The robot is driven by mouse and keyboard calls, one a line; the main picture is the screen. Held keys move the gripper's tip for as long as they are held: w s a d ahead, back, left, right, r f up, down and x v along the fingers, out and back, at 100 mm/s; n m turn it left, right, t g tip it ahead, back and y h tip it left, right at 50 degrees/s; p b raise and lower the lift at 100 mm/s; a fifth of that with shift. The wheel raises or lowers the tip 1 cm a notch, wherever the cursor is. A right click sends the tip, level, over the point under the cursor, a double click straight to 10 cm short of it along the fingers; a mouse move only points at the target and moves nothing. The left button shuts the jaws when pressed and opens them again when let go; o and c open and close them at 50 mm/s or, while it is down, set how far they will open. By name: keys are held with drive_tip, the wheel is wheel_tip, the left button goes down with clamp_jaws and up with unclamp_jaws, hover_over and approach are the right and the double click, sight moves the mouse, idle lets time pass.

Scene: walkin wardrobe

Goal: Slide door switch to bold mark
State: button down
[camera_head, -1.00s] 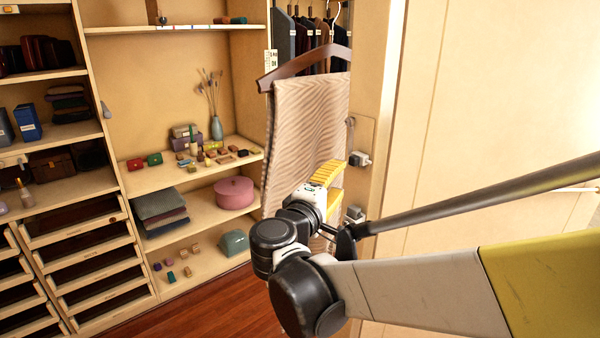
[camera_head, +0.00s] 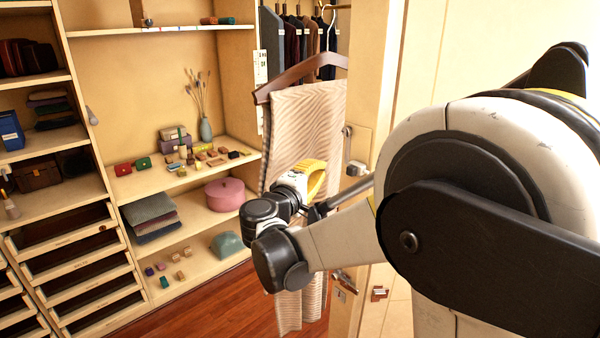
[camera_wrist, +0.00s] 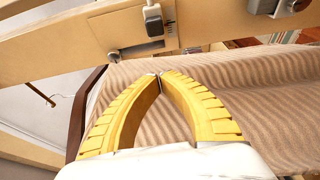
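My gripper (camera_wrist: 158,78) has two yellow fingers whose tips meet, with nothing seen between them. In the head view, my gripper (camera_head: 316,180) is in front of the hanging striped cloth, left of the wooden door edge. A beige plate (camera_head: 360,146) on that edge carries a small grey block (camera_head: 357,168), which may be the door switch. In the wrist view, a dark grey block (camera_wrist: 142,24) sits on the panel beyond the fingertips, apart from them. A round metal knob (camera_wrist: 113,56) is near it.
The striped cloth (camera_head: 306,122) hangs on a dark hanger (camera_head: 300,76) right behind my gripper. Shelves with small boxes, a pink round box (camera_head: 225,194) and a vase (camera_head: 206,130) stand to the left. Metal fittings (camera_head: 345,282) show low on the door edge. The floor (camera_head: 235,300) is clear.

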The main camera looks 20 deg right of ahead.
drive_tip(key=d, duration=0.5)
drive_tip(key=shift+s+d, duration=0.1)
drive_tip(key=shift+s, duration=0.1)
